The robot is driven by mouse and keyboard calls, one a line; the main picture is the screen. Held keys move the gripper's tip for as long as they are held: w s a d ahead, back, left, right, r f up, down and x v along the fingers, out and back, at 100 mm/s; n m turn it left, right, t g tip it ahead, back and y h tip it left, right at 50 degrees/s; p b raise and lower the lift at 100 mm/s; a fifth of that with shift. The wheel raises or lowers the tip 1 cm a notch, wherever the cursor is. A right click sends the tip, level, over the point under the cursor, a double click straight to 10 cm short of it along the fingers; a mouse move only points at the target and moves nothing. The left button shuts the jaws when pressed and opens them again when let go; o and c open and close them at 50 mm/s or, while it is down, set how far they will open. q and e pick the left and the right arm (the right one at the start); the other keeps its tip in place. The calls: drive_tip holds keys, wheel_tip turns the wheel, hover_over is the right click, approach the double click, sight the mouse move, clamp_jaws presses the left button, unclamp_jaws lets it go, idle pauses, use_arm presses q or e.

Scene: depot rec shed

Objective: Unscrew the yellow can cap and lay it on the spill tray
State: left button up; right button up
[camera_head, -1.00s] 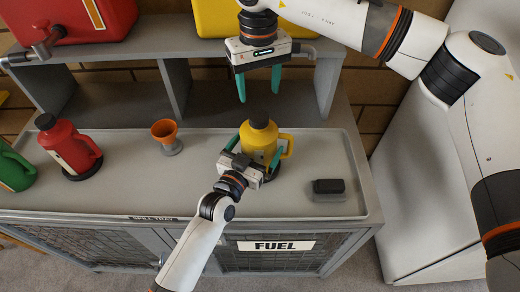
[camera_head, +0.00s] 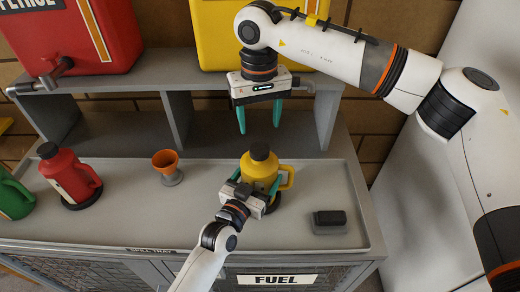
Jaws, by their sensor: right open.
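The yellow can (camera_head: 259,171) stands upright on the spill tray (camera_head: 120,215), its black cap (camera_head: 260,152) on top. My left gripper (camera_head: 258,186) reaches in from below, its teal fingers on either side of the can's body, seemingly gripping it. The near part of the can is hidden behind this gripper. My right gripper (camera_head: 259,132) is open and empty, fingers pointing down. In the picture it shows just above the cap, with a gap between its fingertips and the cap.
On the tray stand a red can (camera_head: 70,178), a green can (camera_head: 14,196), an orange funnel (camera_head: 166,160) on a grey holder and a black block (camera_head: 330,217). A shelf (camera_head: 120,85) behind bears a red tank (camera_head: 85,35) and a yellow tank (camera_head: 215,30). The tray's left-middle is clear.

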sight(259, 149)
drive_tip(key=m, duration=0.7)
drive_tip(key=shift+m, duration=0.3)
drive_tip(key=m, duration=4)
drive_tip(key=shift+f+m, duration=0.4)
drive_tip(key=shift+f, duration=0.15)
wheel_tip(259, 149, down, 7)
drive_tip(key=shift+r, duration=0.1)
